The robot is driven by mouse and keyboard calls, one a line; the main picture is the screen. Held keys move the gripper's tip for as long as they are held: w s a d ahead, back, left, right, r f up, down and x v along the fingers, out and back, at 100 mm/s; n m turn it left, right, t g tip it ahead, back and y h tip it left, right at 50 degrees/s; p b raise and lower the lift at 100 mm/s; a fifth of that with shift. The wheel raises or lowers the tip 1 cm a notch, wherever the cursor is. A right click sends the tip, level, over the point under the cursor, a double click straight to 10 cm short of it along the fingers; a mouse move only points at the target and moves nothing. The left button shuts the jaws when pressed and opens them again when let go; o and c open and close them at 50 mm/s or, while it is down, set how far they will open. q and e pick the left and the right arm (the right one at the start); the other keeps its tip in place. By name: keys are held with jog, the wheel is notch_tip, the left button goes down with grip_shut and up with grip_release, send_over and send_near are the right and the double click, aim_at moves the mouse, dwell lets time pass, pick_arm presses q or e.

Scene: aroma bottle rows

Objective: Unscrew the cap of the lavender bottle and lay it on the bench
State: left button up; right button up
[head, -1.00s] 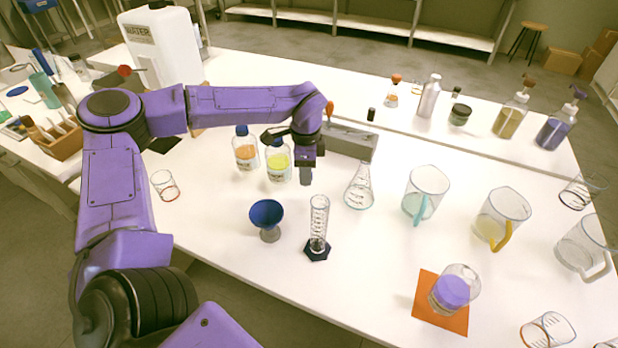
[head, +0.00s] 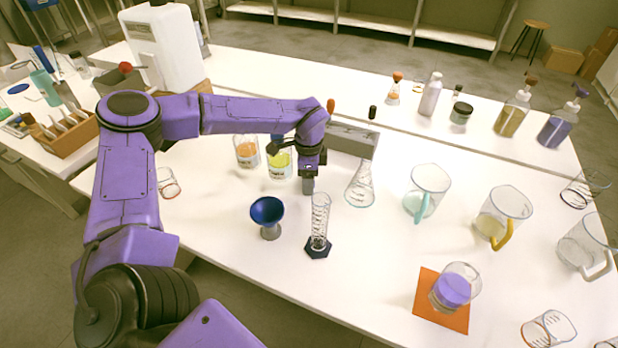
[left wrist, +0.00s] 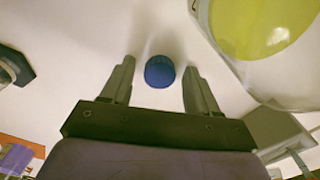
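I cannot pick out the lavender bottle for sure; a purple pump bottle (head: 555,130) stands at back right. My right gripper is not in view.
A grey block (head: 350,140), a flask (head: 360,185), a blue funnel (head: 267,212) and a graduated cylinder (head: 320,225) are close by. A lavender-filled beaker (head: 453,290) sits on an orange mat (head: 425,308).

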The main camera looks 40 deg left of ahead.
pick_arm(q)
notch_tip(320, 180, up, 12)
jog(key=shift+r, duration=0.2)
